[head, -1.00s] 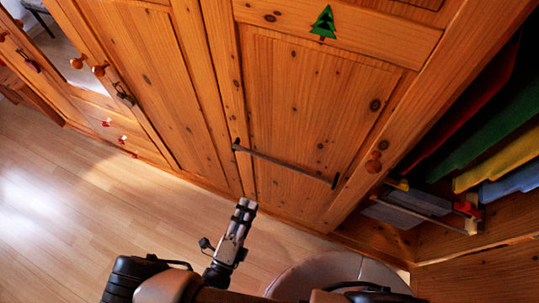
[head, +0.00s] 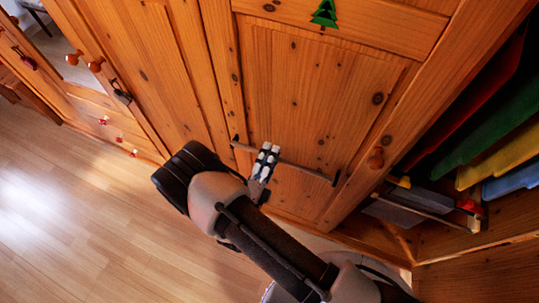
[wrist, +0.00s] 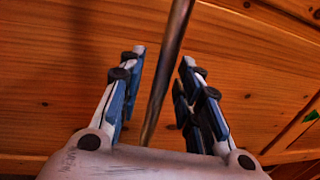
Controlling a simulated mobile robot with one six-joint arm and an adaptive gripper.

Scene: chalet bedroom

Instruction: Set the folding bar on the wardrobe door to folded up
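In the wrist view the bar (wrist: 178,28) runs between the two spread fingers of my gripper (wrist: 163,55), with a gap on each side. The gripper is open. I cannot tell exactly how deep the bar lies between the fingers.
An open compartment at right holds coloured boards (head: 490,125) and a small rack (head: 425,212). A green tree ornament (head: 324,13) is higher on the door. The wooden floor (head: 90,220) at left is clear.

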